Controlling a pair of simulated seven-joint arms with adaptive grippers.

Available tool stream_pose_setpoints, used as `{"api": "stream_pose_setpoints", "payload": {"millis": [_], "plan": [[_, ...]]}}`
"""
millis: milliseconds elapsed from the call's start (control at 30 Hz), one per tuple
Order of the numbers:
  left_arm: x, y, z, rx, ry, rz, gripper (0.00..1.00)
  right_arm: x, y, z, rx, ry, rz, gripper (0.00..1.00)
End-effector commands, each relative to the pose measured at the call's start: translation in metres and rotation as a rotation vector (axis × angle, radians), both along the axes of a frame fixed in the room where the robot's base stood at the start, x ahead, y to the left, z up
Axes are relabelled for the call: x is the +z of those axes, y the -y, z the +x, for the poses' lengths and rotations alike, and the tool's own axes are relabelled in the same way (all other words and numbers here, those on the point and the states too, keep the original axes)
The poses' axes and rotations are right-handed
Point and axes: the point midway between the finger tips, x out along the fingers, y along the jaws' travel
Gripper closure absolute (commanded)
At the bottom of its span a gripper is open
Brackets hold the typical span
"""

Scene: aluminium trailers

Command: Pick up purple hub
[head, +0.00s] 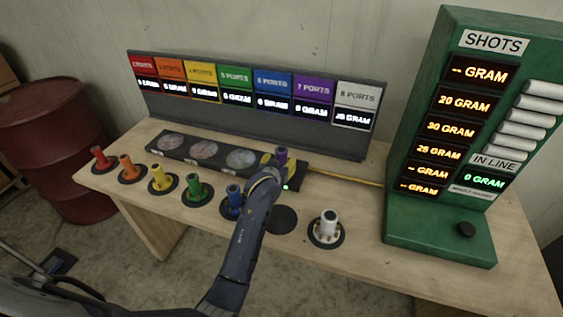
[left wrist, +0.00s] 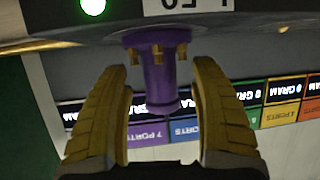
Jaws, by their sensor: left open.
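The purple hub (head: 281,154) stands upright on the right part of the long dark panel on the bench. My left gripper (head: 272,161) is at the hub and partly hides it in the head view. In the left wrist view the picture is upside down, and the purple hub (left wrist: 158,70) shows between the two yellow fingers of my left gripper (left wrist: 162,85). The fingers are open, with a gap visible on each side of the hub. My right gripper is not in view.
Red, orange, yellow, green and blue hubs stand on black discs along the bench front, with a white hub (head: 329,227) at right. An empty black disc (head: 283,219) lies between blue and white. A ports display (head: 250,115) stands behind; a green shots cabinet (head: 440,235) stands right.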

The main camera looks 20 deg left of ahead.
Motion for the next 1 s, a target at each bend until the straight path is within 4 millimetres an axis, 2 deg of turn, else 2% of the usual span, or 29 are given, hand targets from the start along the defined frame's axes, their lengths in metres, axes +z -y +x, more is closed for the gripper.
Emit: {"api": "stream_pose_setpoints", "payload": {"millis": [233, 600, 1000], "plan": [[-0.009, -0.001, 0.021, 0.000, -0.001, 0.001, 0.37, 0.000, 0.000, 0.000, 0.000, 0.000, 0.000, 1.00], [-0.010, -0.002, 0.024, 0.000, 0.000, 0.001, 0.38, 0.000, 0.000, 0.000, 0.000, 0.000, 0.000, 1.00], [-0.010, -0.002, 0.024, 0.000, 0.000, 0.001, 0.85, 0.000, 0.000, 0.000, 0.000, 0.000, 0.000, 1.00]]}}
